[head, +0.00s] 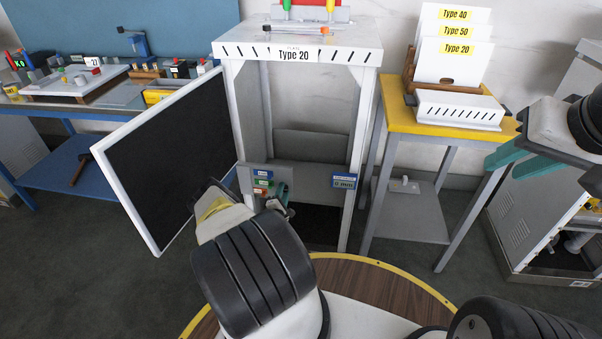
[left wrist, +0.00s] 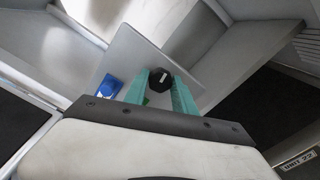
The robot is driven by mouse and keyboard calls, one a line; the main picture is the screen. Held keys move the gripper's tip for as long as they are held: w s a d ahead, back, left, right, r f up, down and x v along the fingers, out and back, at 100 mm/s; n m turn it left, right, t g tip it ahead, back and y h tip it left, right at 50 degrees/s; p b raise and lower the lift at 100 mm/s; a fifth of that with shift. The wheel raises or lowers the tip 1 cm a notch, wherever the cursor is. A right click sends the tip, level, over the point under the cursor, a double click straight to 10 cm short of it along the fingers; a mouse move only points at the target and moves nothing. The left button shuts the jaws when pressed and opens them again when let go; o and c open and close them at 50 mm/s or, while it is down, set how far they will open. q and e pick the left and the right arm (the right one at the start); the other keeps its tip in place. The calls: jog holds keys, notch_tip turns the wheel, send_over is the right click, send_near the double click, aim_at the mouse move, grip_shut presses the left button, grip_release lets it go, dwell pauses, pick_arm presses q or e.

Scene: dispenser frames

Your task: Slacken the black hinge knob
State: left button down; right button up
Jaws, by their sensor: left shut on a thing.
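The black hinge knob (left wrist: 162,80) is a dark faceted knob with a small white mark, on a grey plate inside the dispenser frame. In the left wrist view it sits between the two teal fingers of my left gripper (left wrist: 160,88), which is shut on it. In the head view my left gripper (head: 283,191) is at the frame's lower cross panel (head: 313,182), and its own wrist and fingers hide the knob. My right gripper (head: 515,152) is at the right, away from the frame; its finger opening is not clear.
The white Type 20 frame (head: 235,54) has its black-panelled door (head: 165,150) swung open to the left. Coloured labels (head: 263,183) sit beside my left gripper. A yellow-topped table (head: 400,113) stands right, a workbench (head: 55,108) left.

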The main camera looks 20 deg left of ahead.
pick_arm(q)
jog(key=shift+s+f, duration=0.1)
jog(key=c, duration=1)
grip_release()
jog(key=shift+c, duration=0.2)
jog(key=v, duration=0.7)
jog(key=shift+s, duration=0.35)
jog(key=shift+s+d, duration=0.1)
